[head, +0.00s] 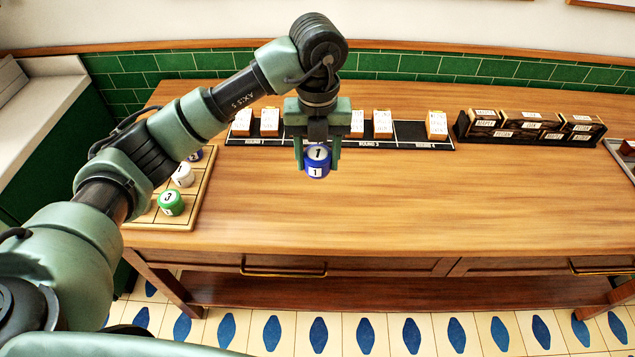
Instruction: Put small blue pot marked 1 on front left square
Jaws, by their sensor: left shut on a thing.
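The small blue pot marked 1 (317,164) has a white label with a 1 on its lid and another on its side. My left gripper (318,150) is shut on it and holds it upright over the middle of the wooden counter, in front of the black strip. The wooden board with squares (186,217) lies at the counter's left end, partly behind my left arm. My right gripper is not in view.
On the board stand a green pot marked 3 (171,203), a white pot (183,176) and a dark blue pot (196,155). A black strip (408,134) with several labelled boxes runs along the back. A dark rack of boxes (529,126) stands right of it. The counter's middle front is clear.

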